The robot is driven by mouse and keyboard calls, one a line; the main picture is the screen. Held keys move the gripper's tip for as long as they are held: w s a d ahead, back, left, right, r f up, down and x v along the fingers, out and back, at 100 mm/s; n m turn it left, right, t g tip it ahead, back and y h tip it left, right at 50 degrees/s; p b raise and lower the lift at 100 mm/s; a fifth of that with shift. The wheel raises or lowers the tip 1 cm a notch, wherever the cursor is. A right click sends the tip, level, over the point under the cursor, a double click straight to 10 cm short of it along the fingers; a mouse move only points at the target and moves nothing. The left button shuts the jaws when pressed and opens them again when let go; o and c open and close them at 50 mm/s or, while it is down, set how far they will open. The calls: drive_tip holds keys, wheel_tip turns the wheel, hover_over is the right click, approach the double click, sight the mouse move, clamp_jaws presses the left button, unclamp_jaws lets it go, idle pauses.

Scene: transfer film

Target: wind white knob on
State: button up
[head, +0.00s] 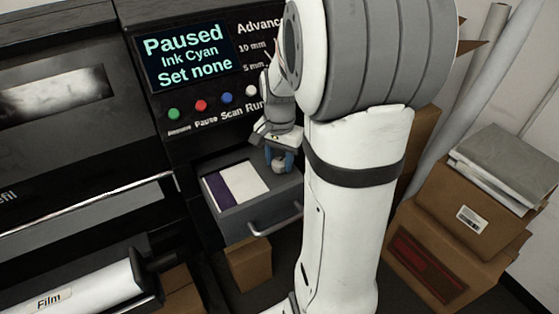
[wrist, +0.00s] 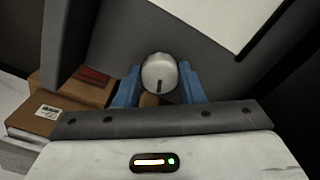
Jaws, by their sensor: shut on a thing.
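A pale, whitish round knob (wrist: 159,74) with a dark pointer mark sits between my gripper's blue fingers in the wrist view. My gripper (wrist: 158,86) is shut on it, one finger on each side. The mark points down toward my palm in that view. In the head view my gripper (head: 280,160) points down over the right side of the open grey drawer (head: 262,212). The knob's base and what it is fixed to are hard to make out. The screen (head: 190,55) above reads "Paused", "Ink Cyan", "Set none".
A white and purple sheet (head: 238,184) lies in the drawer. Green, red, blue and white buttons (head: 201,105) line the panel. A film roll (head: 75,290) is at lower left. Cardboard boxes (head: 470,215) stand at right. My arm hides part of the panel.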

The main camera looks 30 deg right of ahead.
sight(279, 162)
drive_tip(key=shift+m+b, duration=0.3)
drive_tip(key=shift+m, duration=1.2)
drive_tip(key=o, duration=1)
wheel_tip(279, 162, up, 8)
drive_tip(key=shift+f+b, duration=0.1)
drive_tip(key=shift+b, duration=0.2)
